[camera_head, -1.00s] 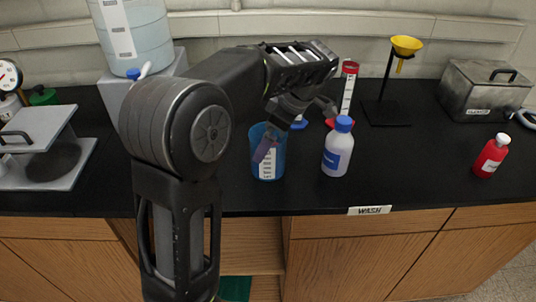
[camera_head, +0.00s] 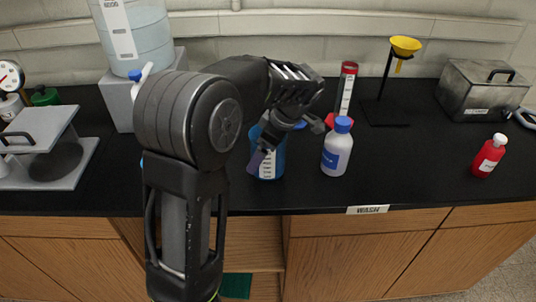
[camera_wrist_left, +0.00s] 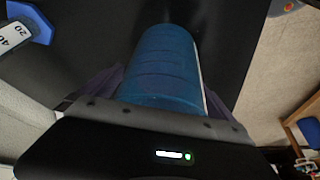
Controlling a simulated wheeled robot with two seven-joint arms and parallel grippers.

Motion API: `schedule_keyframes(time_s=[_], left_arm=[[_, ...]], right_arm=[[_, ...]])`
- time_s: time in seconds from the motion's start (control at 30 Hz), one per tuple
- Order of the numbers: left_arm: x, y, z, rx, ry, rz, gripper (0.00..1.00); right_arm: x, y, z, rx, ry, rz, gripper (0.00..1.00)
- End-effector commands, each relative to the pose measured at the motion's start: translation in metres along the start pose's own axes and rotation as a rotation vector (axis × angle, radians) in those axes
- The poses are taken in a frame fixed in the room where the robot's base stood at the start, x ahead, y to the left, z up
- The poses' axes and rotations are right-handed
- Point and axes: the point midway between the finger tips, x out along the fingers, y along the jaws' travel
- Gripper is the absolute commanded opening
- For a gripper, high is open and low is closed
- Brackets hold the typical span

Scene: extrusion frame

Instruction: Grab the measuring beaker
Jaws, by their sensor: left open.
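The measuring beaker (camera_head: 271,168) is translucent blue with a white scale label. It stands upright on the black bench near the front edge. My left gripper (camera_head: 262,153) is at the beaker and hides its upper part. In the left wrist view the beaker (camera_wrist_left: 165,62) lies between the two purplish fingers of the left gripper (camera_wrist_left: 160,88), one on each side. The jaws are open; whether a finger touches the wall I cannot tell. My right gripper is out of view.
A white bottle with a blue cap (camera_head: 336,150) stands close right of the beaker. A red bottle (camera_head: 489,156), metal box (camera_head: 482,90) and yellow funnel (camera_head: 406,46) are farther right. The bench between the bottles is clear.

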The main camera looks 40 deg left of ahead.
Motion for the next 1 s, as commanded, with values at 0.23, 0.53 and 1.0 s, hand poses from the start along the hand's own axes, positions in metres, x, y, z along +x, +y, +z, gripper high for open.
schedule_keyframes(time_s=[0.23,0.53,1.0], left_arm=[[-0.0002,0.0000,0.0000,0.000,0.000,0.000,0.88],[-0.0002,0.0001,-0.0001,0.000,0.000,0.000,0.63],[-0.0006,0.0004,-0.0002,0.000,0.000,0.002,0.29]], right_arm=[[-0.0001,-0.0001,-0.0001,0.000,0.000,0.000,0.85],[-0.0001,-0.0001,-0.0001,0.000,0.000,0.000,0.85],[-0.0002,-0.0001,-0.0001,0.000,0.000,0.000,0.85]])
